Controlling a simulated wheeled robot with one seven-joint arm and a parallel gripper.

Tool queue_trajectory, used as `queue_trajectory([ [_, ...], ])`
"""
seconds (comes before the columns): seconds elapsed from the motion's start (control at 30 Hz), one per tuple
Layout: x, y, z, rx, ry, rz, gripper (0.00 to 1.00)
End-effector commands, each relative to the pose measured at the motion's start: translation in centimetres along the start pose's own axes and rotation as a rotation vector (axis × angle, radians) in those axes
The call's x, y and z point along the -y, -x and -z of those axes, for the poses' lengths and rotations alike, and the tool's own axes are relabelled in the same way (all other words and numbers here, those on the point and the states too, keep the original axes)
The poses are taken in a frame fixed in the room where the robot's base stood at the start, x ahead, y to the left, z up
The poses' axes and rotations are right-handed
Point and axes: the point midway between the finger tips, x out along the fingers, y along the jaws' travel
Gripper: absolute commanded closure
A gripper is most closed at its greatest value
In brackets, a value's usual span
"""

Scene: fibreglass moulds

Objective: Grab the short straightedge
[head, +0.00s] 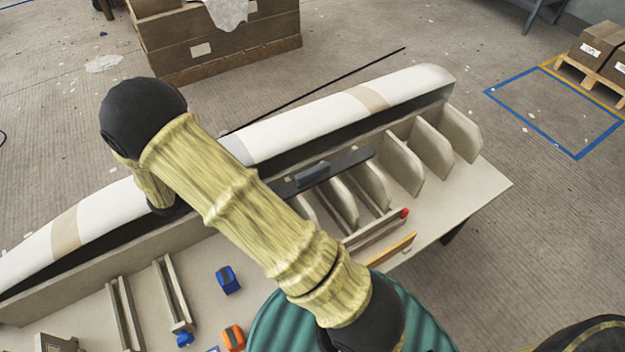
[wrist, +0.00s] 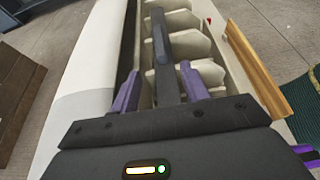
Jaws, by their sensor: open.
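A short dark straightedge (head: 345,165) with a raised grip block lies across the ribs of the mould bench, partly hidden behind my arm in the head view. In the wrist view the straightedge (wrist: 169,82) runs lengthwise from my gripper. Its grip block (wrist: 159,44) lies ahead of the fingertips. My gripper (wrist: 158,82) is open, with one purple finger on each side of the bar. I cannot tell whether either finger touches it. In the head view my arm hides the gripper.
A long white mould (head: 300,123) lies behind the ribs. A wooden strip (head: 392,249) lies near the bench's front edge. A blue tool (head: 228,280) and an orange tool (head: 233,337) sit at the lower left. Upright rib panels (head: 432,147) stand to the right.

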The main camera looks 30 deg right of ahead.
Motion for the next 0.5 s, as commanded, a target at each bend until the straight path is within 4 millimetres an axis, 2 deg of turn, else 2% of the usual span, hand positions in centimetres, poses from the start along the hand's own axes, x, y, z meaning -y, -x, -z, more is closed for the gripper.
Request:
queue_trajectory([
  [0.13, 0.1, -0.1, 0.0, -0.001, 0.000, 0.000, 0.55],
  [0.23, 0.1, -0.9, 0.1, -0.001, 0.000, 0.002, 0.55],
  [0.5, 0.1, -5.4, 0.2, -0.001, 0.002, 0.002, 0.55],
])
